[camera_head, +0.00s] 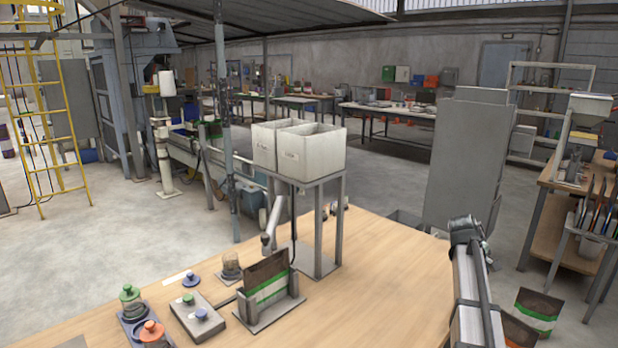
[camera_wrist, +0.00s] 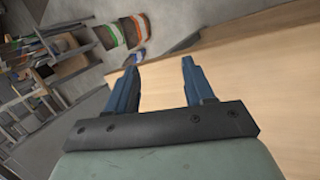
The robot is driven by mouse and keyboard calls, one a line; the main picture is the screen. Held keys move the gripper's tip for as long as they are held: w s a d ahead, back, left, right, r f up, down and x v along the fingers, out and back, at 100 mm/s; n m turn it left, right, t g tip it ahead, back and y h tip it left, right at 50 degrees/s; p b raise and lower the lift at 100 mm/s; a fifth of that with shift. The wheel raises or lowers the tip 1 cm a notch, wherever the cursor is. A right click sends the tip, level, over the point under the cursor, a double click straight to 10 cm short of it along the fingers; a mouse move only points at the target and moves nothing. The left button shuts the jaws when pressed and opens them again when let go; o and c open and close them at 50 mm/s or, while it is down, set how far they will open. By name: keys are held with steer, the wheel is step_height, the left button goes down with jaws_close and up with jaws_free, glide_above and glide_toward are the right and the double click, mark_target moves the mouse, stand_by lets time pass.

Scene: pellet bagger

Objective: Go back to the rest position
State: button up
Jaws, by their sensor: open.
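My gripper (camera_wrist: 158,66) shows in the wrist view with its two blue fingers apart and nothing between them. It is over or beside the edge of the wooden table (camera_wrist: 262,75), clear of any object. In the head view, part of my arm rises at the right edge of the table (camera_head: 385,275); I cannot make out the fingers there. A brown bag with a green and white band (camera_head: 268,277) stands upright in a grey holder (camera_head: 262,318) on the table, well to the left of my arm.
Two white bins (camera_head: 300,147) sit on a metal stand (camera_head: 318,225) with a grey spout below. Bags with green (camera_head: 538,312) and orange bands are beyond the right edge. The table's middle right is clear.

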steer(key=s+d+f+m+h, duration=0.1)
steer(key=s+d+f+m, duration=0.25)
steer(key=d, duration=0.45)
steer(key=s+d+f+m+h, duration=0.15)
steer(key=s+d, duration=0.25)
steer(key=d, duration=0.4)
steer(key=s+a+f+g+y, duration=0.1)
steer(key=s+a+f, duration=0.3)
steer(key=f, duration=0.5)
steer(key=s+a+f+g+y, duration=0.1)
steer(key=s+a+f, duration=0.1)
steer(key=a+f, duration=0.6)
steer(key=s+a+f+g+y, duration=0.1)
steer(key=s+a+f+y, duration=0.2)
steer(key=f, duration=0.8)
steer(key=s+a+f+g+y, duration=0.1)
steer(key=s+a+f+g, duration=0.1)
steer(key=s+a+f, duration=0.85)
steer(key=s+a+f+g+y, duration=0.1)
steer(key=s+a+f+g, duration=0.1)
steer(key=s+a+f, duration=0.8)
steer(key=s+a+r+g+y, duration=0.1)
steer(key=s+a, duration=1.2)
steer(key=shift+s+a+r+m, duration=0.2)
steer(key=shift+a+r+m, duration=0.1)
steer(key=shift+r+m, duration=0.1)
